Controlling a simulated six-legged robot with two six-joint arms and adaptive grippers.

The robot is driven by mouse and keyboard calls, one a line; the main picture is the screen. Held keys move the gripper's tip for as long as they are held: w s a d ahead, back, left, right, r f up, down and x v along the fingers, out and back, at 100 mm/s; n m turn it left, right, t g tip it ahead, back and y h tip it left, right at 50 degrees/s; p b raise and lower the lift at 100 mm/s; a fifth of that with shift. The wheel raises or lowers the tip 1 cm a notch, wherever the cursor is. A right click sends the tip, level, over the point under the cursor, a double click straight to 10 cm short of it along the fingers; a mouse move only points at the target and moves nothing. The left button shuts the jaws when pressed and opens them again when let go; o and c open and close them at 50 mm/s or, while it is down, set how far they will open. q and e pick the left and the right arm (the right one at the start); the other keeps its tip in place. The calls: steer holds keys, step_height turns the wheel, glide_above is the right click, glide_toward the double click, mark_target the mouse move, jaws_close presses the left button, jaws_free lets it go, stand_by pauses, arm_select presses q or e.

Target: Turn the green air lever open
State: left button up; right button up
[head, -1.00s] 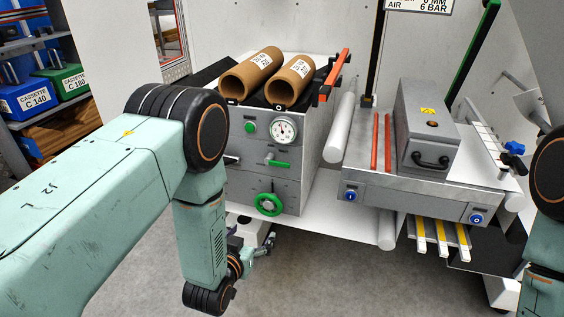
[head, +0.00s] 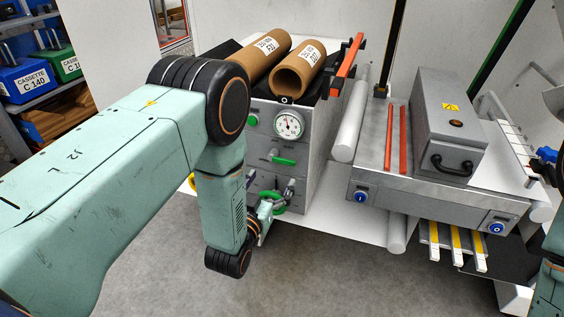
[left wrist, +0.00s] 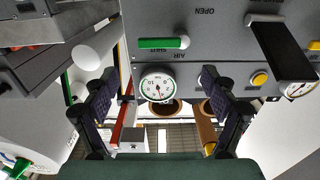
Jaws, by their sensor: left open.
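The green air lever (head: 283,160) is on the grey cabinet front, below a round gauge (head: 289,125). It lies about level. In the left wrist view, where the lettering is upside down, the lever (left wrist: 160,43) lies beside the word SHUT, and OPEN is printed apart from it. My left gripper (head: 284,192) is open and empty, in front of the panel below the lever, partly covering the green handwheel (head: 268,206). In the left wrist view its fingers (left wrist: 158,80) stand wide apart, with the lever beyond their tips. My right gripper is out of view.
Two brown cardboard cores (head: 299,68) lie on top of the cabinet, with an orange bar (head: 347,66) beside them. A white roller (head: 349,130) is close to the cabinet's right. A grey unit with a black handle (head: 452,166) stands further right. Open floor is below.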

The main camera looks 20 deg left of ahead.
mark_target(283, 161)
arm_select(q)
steer(key=w+b, duration=0.1)
steer(key=w, duration=0.5)
steer(key=shift+d+f+b, duration=0.1)
steer(key=shift+b, duration=0.3)
steer(key=shift+w, duration=0.6)
steer(key=shift+c, duration=0.4)
steer(key=c, duration=1.6)
steer(key=shift+d, duration=0.1)
